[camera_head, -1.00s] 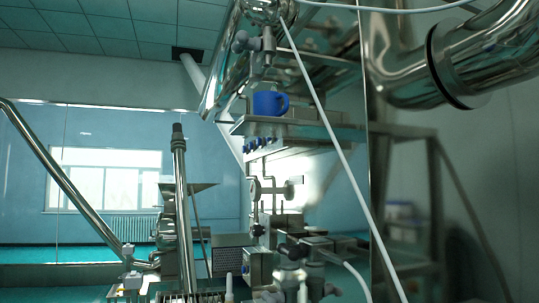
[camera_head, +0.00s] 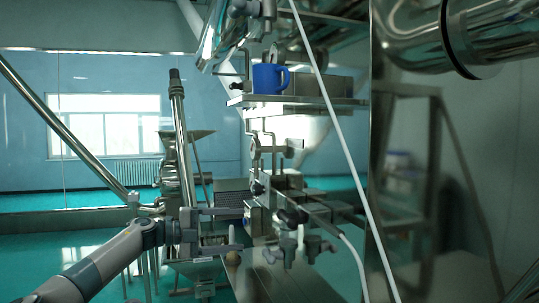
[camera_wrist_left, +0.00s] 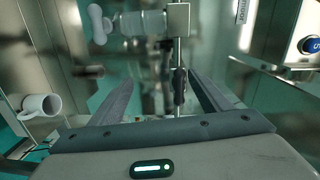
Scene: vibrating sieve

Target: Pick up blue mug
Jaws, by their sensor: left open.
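The blue mug (camera_head: 268,79) stands upright on a metal shelf (camera_head: 300,101) in the upper middle of the head view, its handle to the right. My left gripper (camera_head: 232,230) is well below the mug and a little to its left in the head view. It is apart from the mug. In the left wrist view its two dark fingers (camera_wrist_left: 160,88) are spread wide, with nothing held between them. I cannot make out the blue mug for certain in the wrist view. My right gripper is not in view.
A pale cable (camera_head: 327,95) runs diagonally just right of the mug. Metal pipes (camera_head: 225,35) hang close above the shelf. Valves (camera_head: 290,248) and fittings crowd the area below it. A white mug (camera_wrist_left: 40,106) shows at the left wrist view's left edge.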

